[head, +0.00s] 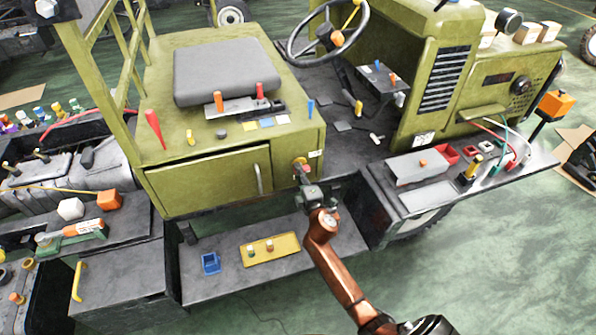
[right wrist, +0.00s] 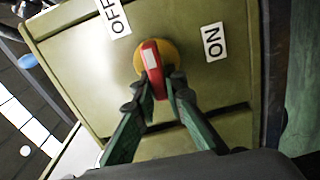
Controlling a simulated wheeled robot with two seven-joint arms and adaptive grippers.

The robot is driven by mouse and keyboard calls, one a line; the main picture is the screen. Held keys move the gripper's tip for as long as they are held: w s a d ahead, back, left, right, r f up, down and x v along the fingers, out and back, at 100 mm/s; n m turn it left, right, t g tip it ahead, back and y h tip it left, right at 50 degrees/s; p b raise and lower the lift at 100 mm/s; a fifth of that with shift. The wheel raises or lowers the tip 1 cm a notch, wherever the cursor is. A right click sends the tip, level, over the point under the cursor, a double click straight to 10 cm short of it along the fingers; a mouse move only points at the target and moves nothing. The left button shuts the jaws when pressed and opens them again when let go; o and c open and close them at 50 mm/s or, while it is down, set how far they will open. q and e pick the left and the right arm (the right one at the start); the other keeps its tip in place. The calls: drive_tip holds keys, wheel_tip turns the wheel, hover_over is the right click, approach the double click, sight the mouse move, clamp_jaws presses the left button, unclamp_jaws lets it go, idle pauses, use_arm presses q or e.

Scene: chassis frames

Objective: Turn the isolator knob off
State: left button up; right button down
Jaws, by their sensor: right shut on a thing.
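The isolator knob (right wrist: 151,58) is a red handle with a white mark on a round yellow base, set on an olive panel. In the right wrist view the handle stands nearly upright, tilted slightly, between the OFF label (right wrist: 114,15) at upper left and the ON label (right wrist: 212,42) at right. My right gripper (right wrist: 158,88) is shut on the lower end of the red handle, one finger on each side. In the head view the knob (head: 300,163) shows at the panel's right corner, with my right gripper (head: 306,180) at it. My left gripper is out of view.
An olive drawer front (head: 208,182) with a handle lies left of the knob. Below is a grey step (head: 222,291) with a yellow tray (head: 254,262) and a blue holder (head: 210,264). A side shelf (head: 432,200) with tools juts out at right. Green floor is open at lower right.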

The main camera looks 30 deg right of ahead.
drive_tip(key=shift+f+n, duration=0.2)
drive_tip(key=shift+n, duration=0.2)
drive_tip(key=c, duration=2)
unclamp_jaws()
drive_tip(key=shift+r, duration=0.1)
drive_tip(key=shift+o, duration=0.2)
drive_tip(key=v, duration=1.2)
